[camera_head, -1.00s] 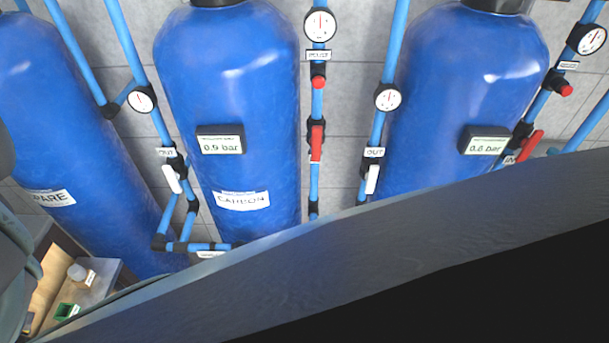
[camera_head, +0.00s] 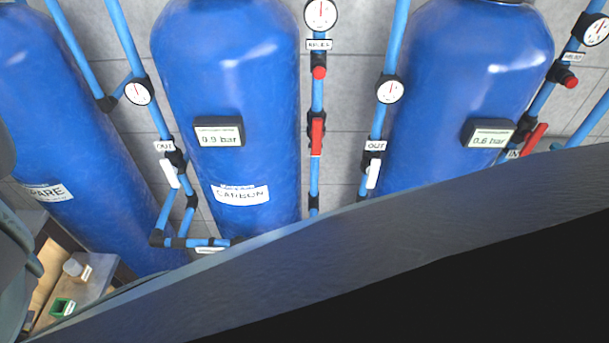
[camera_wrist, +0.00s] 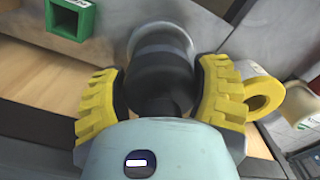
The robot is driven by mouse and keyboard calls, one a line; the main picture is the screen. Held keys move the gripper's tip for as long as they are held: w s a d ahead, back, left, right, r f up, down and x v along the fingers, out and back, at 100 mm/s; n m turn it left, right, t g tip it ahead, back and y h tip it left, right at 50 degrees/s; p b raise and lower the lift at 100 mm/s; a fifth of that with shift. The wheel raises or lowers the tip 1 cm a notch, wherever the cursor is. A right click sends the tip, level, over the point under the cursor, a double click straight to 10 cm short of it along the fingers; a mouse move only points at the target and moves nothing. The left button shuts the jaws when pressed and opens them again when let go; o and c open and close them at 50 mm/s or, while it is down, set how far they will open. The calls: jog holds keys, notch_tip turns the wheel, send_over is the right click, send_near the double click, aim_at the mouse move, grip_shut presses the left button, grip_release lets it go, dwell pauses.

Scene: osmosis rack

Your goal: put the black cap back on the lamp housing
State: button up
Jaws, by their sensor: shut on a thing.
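In the wrist view, my gripper (camera_wrist: 158,98) has its two yellow fingers closed on either side of a dark cylindrical piece, which looks like the black cap (camera_wrist: 163,70). Beyond the cap, in line with it, is a round silver-grey rim (camera_wrist: 160,30) that may be the end of the lamp housing. The cap overlaps this rim in the picture; I cannot tell whether they touch or the cap is seated. The gripper body hides the near end of the cap. My gripper does not show clearly in the head view.
A green open box (camera_wrist: 70,18) lies upper left of the gripper, and a yellow ring (camera_wrist: 262,95) is close by the right finger. In the head view, blue tanks (camera_head: 228,100) with pipes and gauges stand behind; a small bench (camera_head: 88,292) is at lower left.

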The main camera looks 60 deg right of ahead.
jog(key=shift+d+f, duration=0.1)
jog(key=shift+f, duration=0.05)
jog(key=o, duration=1.3)
notch_tip(320, 180, up, 9)
jog(key=p, duration=0.8)
